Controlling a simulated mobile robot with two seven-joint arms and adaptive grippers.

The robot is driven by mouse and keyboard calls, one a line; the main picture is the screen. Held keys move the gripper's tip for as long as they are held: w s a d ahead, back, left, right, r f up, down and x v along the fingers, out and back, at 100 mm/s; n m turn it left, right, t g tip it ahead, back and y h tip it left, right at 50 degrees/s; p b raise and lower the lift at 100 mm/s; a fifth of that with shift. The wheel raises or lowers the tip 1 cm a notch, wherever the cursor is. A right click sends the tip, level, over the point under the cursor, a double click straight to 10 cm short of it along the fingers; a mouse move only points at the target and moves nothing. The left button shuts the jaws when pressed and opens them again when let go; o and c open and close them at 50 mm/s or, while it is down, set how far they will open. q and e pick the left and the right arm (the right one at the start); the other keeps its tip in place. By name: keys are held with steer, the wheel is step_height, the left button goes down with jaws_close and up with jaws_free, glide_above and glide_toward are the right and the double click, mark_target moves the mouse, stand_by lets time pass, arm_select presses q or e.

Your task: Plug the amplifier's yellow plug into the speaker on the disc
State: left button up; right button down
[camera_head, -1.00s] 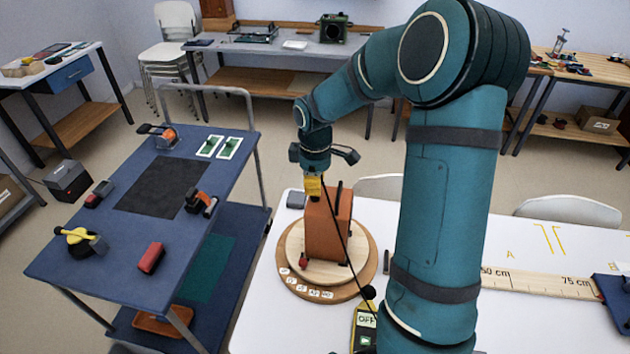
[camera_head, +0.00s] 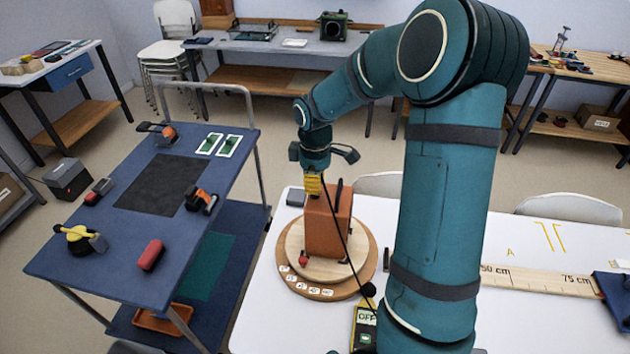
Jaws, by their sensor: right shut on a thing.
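The speaker (camera_head: 327,228) is an orange-brown box standing on the round wooden disc (camera_head: 288,272) on the white table. My right gripper (camera_head: 314,182) is shut on the yellow plug (camera_head: 314,185), above the speaker's left top edge. A black cable runs from the plug down across the speaker's front. I cannot tell whether the plug touches the speaker. My left gripper is not in view.
A small grey block (camera_head: 296,197) lies behind the disc. A wooden ruler (camera_head: 540,279) and a dark blue item (camera_head: 613,295) lie at the right. A blue cart (camera_head: 110,235) with several tools stands at the left. Chairs are behind the white table (camera_head: 262,325).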

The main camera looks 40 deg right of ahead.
steer(key=shift+f, duration=0.4)
steer(key=c, duration=0.9)
jaws_free()
steer(key=shift+r, duration=0.1)
step_height(320, 180, up, 12)
steer(key=w+a+f+m+y, duration=0.1)
steer(key=a+f, duration=0.6)
steer(key=f, duration=0.3)
steer(key=w+a+f+m+y, duration=0.1)
steer(key=w+a+f+m, duration=0.1)
steer(key=a+f, duration=0.6)
steer(key=s+a+f+m, duration=0.2)
steer(key=s+a+f, duration=0.2)
steer(key=f, duration=0.1)
steer(key=s+a+f+m+t+y, duration=0.1)
steer(key=s+a+f+m, duration=0.1)
steer(key=s+a+f, duration=0.2)
steer(key=s+a+f+m+t+y+b, duration=0.1)
steer(key=s+a+f+m, duration=0.1)
steer(key=s+a+f, duration=0.3)
steer(key=shift+a+f+m, duration=0.2)
steer(key=shift+f+m, duration=0.2)
steer(key=shift+f, duration=0.9)
